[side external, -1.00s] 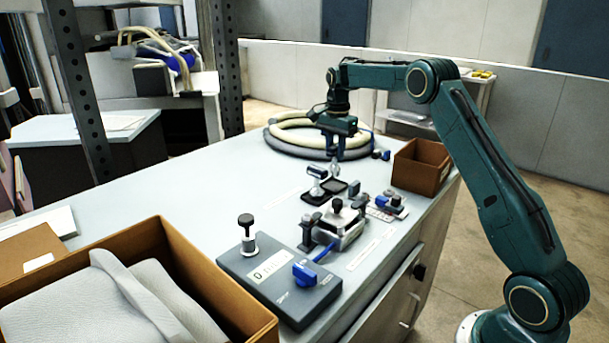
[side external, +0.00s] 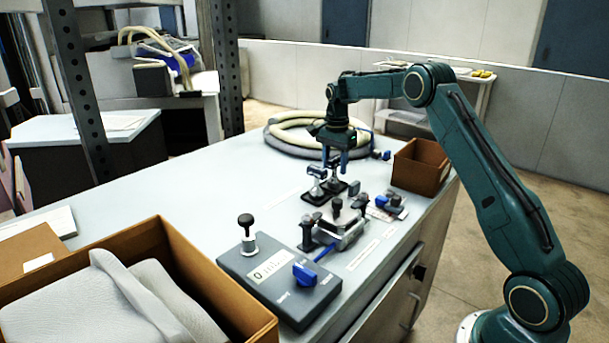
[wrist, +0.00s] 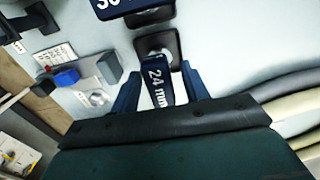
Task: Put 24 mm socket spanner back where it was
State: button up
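The 24 mm socket spanner (wrist: 158,88) has a dark blue handle marked "24 mm". In the wrist view its handle lies between my gripper's fingers (wrist: 160,85), with a gap showing at least on the right side. In the side view my gripper (side external: 336,170) points down, its two fingers apart, low over the black square holder (wrist: 172,42). The spanner's metal lower part (side external: 335,184) stands at that holder, upright as far as I can tell. How deep it is seated is hidden.
Another spanner (side external: 316,174) with a larger number stands close to the left; its label (wrist: 112,6) shows in the wrist view. The roller sheeter (side external: 341,223) is in front, an open brown box (side external: 420,168) to the right, hoses (side external: 280,140) behind.

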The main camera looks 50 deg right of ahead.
jog(key=shift+r, duration=0.15)
notch_tip(320, 180, up, 12)
dwell(0.9)
dwell(0.5)
jog(key=s+a+r+n+t, duration=0.1)
jog(key=s+a+r+n, duration=0.4)
jog(key=s+a, duration=0.3)
jog(key=s+a+r+n+t, duration=0.2)
jog(key=s+a+r+n, duration=0.2)
jog(key=s+a+r, duration=0.3)
jog(key=s+a+f+n+t, duration=0.1)
jog(key=s+a+f+n, duration=0.2)
jog(key=s, duration=0.4)
jog(key=s+a+f+n, duration=0.3)
jog(key=s+f, duration=0.1)
jog(key=s, duration=0.3)
jog(key=s+a+f+n+t, duration=0.1)
jog(key=s+a+f+n, duration=0.2)
jog(key=s, duration=0.4)
jog(key=shift+s+a+f+t, duration=0.15)
jog(key=shift+a+f+t, duration=0.05)
jog(key=shift+t, duration=0.1)
